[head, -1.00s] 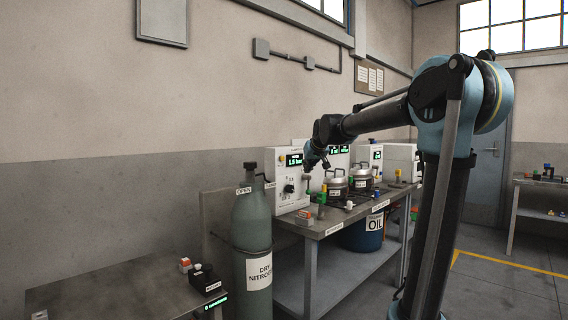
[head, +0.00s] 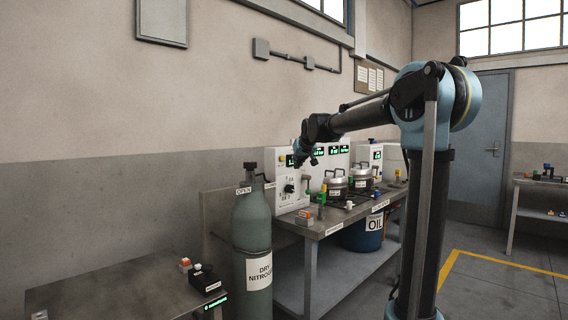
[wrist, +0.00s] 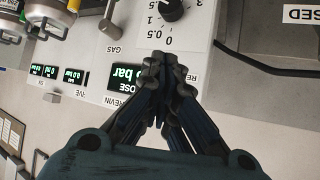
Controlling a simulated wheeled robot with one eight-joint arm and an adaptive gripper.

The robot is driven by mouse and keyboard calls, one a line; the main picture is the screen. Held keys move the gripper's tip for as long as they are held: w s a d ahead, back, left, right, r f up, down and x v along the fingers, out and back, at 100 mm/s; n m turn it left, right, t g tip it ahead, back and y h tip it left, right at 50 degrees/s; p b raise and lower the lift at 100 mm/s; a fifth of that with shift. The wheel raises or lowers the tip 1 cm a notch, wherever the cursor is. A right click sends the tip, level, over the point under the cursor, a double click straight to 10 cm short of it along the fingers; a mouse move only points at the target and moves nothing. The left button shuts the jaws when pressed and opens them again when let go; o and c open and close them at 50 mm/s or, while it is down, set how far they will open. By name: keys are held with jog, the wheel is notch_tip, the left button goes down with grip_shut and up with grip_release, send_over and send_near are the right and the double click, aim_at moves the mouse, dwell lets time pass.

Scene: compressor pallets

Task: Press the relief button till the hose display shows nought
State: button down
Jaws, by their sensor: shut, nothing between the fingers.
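My gripper (head: 306,156) is shut and empty, in front of the upper part of the white control panel (head: 284,200) on the bench. In the wrist view, which is upside down, its closed fingertips (wrist: 165,64) lie over the panel beside the hose display (wrist: 127,76). That display is lit green and shows "bar", but my fingers cover part of it and I cannot read the number. A label starting "RE" (wrist: 193,77) shows just past the fingertips. I cannot make out the relief button in the wrist view. A black knob (wrist: 172,8) with a scale is on the same panel.
A green nitrogen cylinder (head: 252,222) stands left of the bench (head: 335,228). Metal pots (head: 336,184) and small coloured fittings are on the bench. More lit displays (wrist: 74,76) sit beside the hose display. A low table (head: 110,290) is at front left.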

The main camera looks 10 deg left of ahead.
jog(key=shift+w+a, duration=0.75)
jog(key=shift+a, duration=0.25)
jog(key=shift+w+a, duration=0.75)
jog(key=shift+a, duration=0.25)
jog(key=shift+w+a, duration=0.15)
jog(key=shift+w+a, duration=0.1)
jog(key=shift+a, duration=0.05)
jog(key=shift+w+a, duration=0.3)
jog(key=shift+a, duration=0.1)
dwell(1.1)
jog(key=shift+d, duration=0.1)
dwell(1.5)
jog(key=shift+s+d, duration=0.55)
jog(key=shift+d, duration=0.05)
jog(key=shift+d, duration=0.1)
jog(key=shift+s+d, duration=0.8)
jog(key=shift+d, duration=0.15)
jog(key=shift+s+d, duration=0.75)
jog(key=shift+d, duration=0.2)
